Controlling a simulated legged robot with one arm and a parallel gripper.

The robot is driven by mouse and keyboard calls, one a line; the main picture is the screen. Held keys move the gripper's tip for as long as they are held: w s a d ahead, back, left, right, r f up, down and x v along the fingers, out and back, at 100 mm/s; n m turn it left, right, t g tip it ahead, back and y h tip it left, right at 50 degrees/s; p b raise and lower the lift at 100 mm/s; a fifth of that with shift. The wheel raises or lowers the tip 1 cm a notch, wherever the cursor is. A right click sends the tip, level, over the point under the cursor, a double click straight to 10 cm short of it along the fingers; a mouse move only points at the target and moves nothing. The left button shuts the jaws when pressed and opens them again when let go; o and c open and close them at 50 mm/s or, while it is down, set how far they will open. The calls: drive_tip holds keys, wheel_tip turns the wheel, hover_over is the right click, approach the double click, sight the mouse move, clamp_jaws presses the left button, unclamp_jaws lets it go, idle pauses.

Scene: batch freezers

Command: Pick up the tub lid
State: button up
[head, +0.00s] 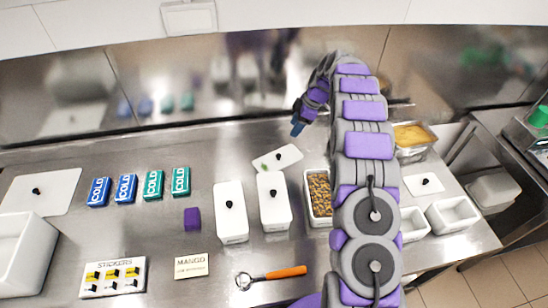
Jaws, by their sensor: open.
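A loose white lid (284,157) with a small green mark lies on the steel counter behind two lidded white tubs, the left tub (231,225) and the right tub (274,212). Its near edge appears to meet or overlap the right tub. Other white lids with black knobs lie at the far left (55,188) and at the right (425,187). The picture does not settle which is the tub lid. My gripper (297,127) is open, with its blue tips pointing down just behind the loose lid, apart from it. My arm hides part of the counter to the right.
Blue and teal COLD packs (126,188), a purple cube (192,219), a MANGO card (191,266) and an orange-handled scoop (272,277) lie on the counter. A steel wall rises behind.

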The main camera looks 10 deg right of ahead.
approach(279, 155)
drive_tip(key=x, duration=0.2)
drive_tip(key=b+x, duration=0.1)
drive_tip(key=x, duration=0.1)
drive_tip(key=shift+w+a+f, duration=0.2)
drive_tip(key=shift+w+a, duration=0.05)
drive_tip(key=shift+a, duration=0.15)
wheel_tip(279, 155, down, 4)
drive_tip(key=shift+a+f+b, duration=0.1)
drive_tip(key=shift+a+b, duration=0.05)
drive_tip(key=shift+b, duration=0.4)
drive_tip(key=shift+a+f, duration=0.15)
drive_tip(key=shift+a, duration=0.6)
drive_tip(key=shift+c, duration=1.3)
drive_tip(key=shift+d, duration=0.5)
drive_tip(key=c, duration=0.6)
clamp_jaws()
drive_tip(key=shift+a, duration=0.15)
